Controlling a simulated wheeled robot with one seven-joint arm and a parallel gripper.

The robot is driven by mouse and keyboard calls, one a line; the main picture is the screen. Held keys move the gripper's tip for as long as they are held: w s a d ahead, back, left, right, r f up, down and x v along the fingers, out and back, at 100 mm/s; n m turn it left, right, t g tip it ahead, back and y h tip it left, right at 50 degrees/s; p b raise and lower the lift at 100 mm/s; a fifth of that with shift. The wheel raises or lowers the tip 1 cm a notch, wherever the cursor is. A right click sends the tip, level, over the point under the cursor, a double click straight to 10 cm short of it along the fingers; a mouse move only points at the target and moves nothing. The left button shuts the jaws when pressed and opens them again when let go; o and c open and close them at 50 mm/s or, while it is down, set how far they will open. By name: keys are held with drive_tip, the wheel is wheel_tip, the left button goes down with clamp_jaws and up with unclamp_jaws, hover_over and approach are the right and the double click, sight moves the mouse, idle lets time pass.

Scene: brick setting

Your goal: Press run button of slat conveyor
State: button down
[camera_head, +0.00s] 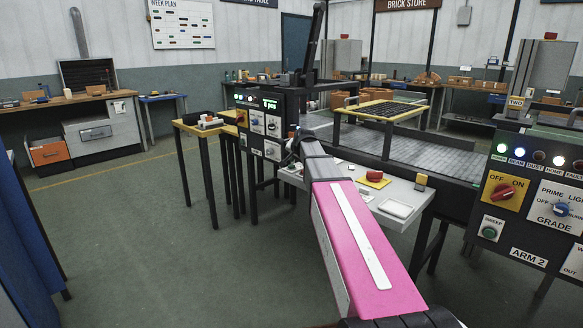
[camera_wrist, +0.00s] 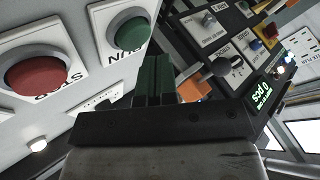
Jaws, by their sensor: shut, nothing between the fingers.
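The green RUN button (camera_wrist: 132,33) sits on a white plate in the wrist view, at the upper middle. The red STOP button (camera_wrist: 38,77) is beside it, to the left. My gripper (camera_wrist: 154,58) is shut and empty, its dark green fingers close together just right of and below the RUN button in the picture. I cannot tell whether the fingertips touch the panel. In the head view the gripper end is mostly hidden by my pink arm, and I cannot make out the RUN button there. The grey slat conveyor (camera_head: 432,155) runs behind the arm.
A black control box (camera_head: 262,122) with a lit display and knobs stands close beyond my gripper. The ARM 2 panel (camera_head: 521,214) is at the right. Open floor (camera_head: 130,240) lies to the left.

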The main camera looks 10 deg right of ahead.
drive_tip(key=shift+f, duration=0.1)
idle(0.7)
drive_tip(key=shift+f, duration=0.3)
